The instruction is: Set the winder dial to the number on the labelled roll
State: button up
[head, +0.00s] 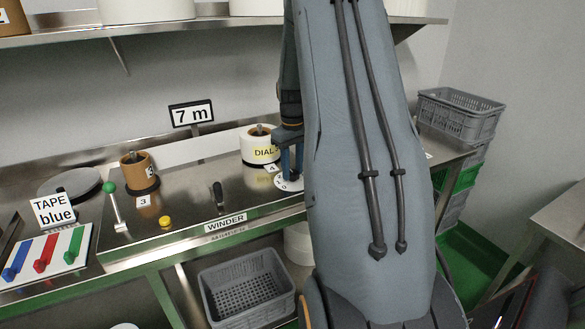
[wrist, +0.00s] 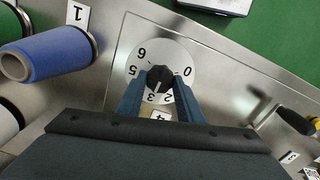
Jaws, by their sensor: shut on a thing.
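The winder dial (wrist: 141,64) is a pale disc with a black knob (wrist: 160,75) in the wrist view. Its figures 0, 2, 3, 5 and 6 show; others are hidden by my fingers. The knob's white mark points down and slightly left, near the 3. My gripper (wrist: 160,88) is shut on the knob, one blue finger on each side. In the head view, the dial (head: 284,184) lies under my gripper (head: 291,165). The labelled roll (head: 257,152) is white and stands behind it. Its label reads "DIAL"; the rest is hidden by my arm.
A brown roll (head: 138,172) by tag 3, a green-knobbed lever (head: 110,188), a yellow button (head: 165,221) and a black lever (head: 217,194) stand on the bench to the left. A "7 m" sign (head: 191,114) stands behind. A blue roll (wrist: 45,55) is near tag 1.

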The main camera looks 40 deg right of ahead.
aim_at(293, 172)
dwell(0.3)
jog(key=shift+r, duration=0.1)
jog(key=o, duration=1.1)
jog(key=shift+c, duration=0.2)
notch_tip(293, 172, up, 8)
jog(key=shift+f+b, duration=0.15)
jog(key=shift+b, duration=1.05)
